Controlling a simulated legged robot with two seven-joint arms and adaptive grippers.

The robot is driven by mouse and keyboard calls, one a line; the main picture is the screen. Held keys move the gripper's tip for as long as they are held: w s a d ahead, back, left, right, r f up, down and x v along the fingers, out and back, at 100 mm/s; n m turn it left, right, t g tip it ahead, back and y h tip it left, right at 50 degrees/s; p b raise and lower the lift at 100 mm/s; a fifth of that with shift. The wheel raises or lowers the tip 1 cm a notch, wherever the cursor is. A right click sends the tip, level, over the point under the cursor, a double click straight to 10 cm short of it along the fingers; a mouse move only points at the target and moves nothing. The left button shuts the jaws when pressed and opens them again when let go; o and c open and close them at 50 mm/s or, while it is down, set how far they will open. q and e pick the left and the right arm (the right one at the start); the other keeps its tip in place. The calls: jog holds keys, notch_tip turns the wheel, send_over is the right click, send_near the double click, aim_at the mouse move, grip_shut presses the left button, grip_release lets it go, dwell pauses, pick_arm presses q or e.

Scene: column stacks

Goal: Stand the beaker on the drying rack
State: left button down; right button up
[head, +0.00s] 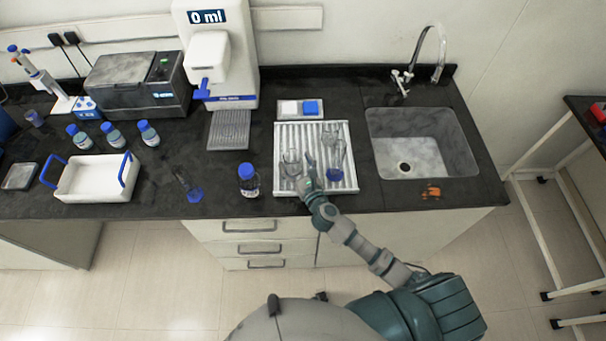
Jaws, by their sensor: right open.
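The drying rack (312,129) is a white ribbed tray on the black counter, left of the sink. A clear glass beaker (291,165) appears to stand upright on the left part of the rack. My right gripper (310,164) is over the rack, open, just right of the beaker. The picture is too small to tell whether a finger touches the glass. My left gripper is not in view.
Clear glassware with a blue base (335,173) stands on the rack's right side. A blue-capped bottle (249,182) stands close to the rack's left edge, with a blue-based cylinder (194,194) farther left. The sink (415,145) lies to the right.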

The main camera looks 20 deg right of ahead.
jog(key=s, duration=0.7)
jog(key=s+d, duration=0.1)
jog(key=s, duration=0.2)
jog(key=shift+s+r+b, duration=0.1)
jog(key=shift+s+b, duration=0.15)
jog(key=shift+b, duration=0.15)
